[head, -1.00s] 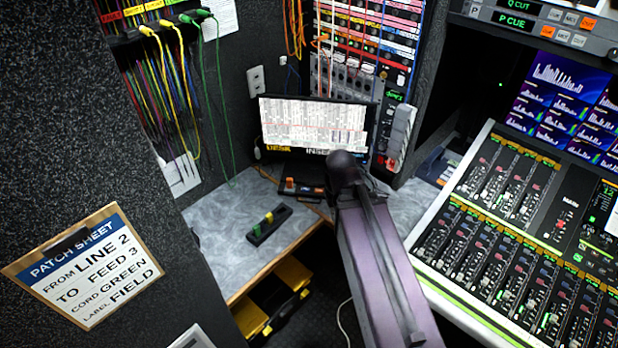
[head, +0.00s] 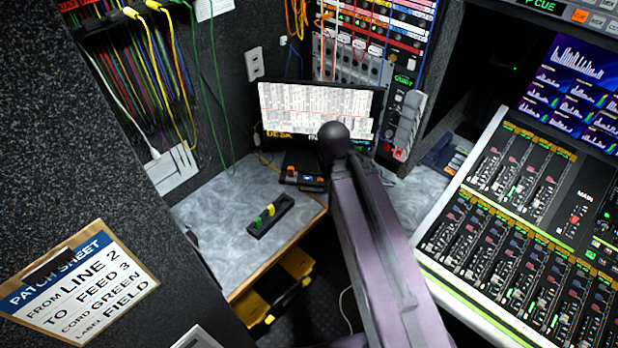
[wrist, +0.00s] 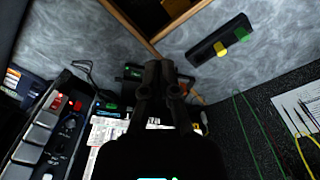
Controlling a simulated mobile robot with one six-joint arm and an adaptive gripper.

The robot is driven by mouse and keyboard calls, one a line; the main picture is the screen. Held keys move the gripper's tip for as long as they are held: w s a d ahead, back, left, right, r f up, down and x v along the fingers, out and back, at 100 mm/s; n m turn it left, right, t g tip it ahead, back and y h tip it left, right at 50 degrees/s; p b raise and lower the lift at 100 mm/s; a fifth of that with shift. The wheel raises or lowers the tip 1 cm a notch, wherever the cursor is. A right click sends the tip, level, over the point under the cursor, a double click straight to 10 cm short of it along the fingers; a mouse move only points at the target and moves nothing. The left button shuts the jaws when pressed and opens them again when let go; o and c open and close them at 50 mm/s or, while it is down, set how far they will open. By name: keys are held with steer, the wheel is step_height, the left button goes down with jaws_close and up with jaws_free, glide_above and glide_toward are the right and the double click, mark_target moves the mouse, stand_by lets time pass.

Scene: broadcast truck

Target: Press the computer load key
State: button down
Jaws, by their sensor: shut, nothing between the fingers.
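A small dark key unit with orange-red keys (head: 302,178) sits on the grey desk in front of the monitor (head: 313,108); my arm partly covers the monitor and the unit's right end. No key labelled as the load key can be read. In the wrist view my gripper (wrist: 160,66) is shut and empty, its tips over the desk area near the monitor (wrist: 106,130). Small dark units with green parts (wrist: 134,72) show just left of the fingers. Whether the tips touch anything cannot be told. In the head view my gripper is hidden behind my arm.
A black holder with yellow and green pieces (head: 270,215) lies on the desk (head: 220,235). A wall panel with grey paddles (head: 408,122) stands right of the monitor. Patch cords (head: 180,80) hang at left. A mixing console (head: 520,215) fills the right.

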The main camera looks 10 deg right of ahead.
steer(key=t+y+b, duration=0.6)
steer(key=t+b, duration=0.1)
steer(key=b, duration=1.6)
glide_above(308, 178)
step_height(308, 178, down, 18)
steer(key=shift+s+r+m, duration=0.15)
steer(key=shift+m, duration=0.15)
steer(key=shift+b, duration=0.3)
step_height(308, 178, down, 9)
steer(key=b, duration=0.8)
steer(key=shift+r, duration=0.1)
steer(key=shift+b, duration=0.4)
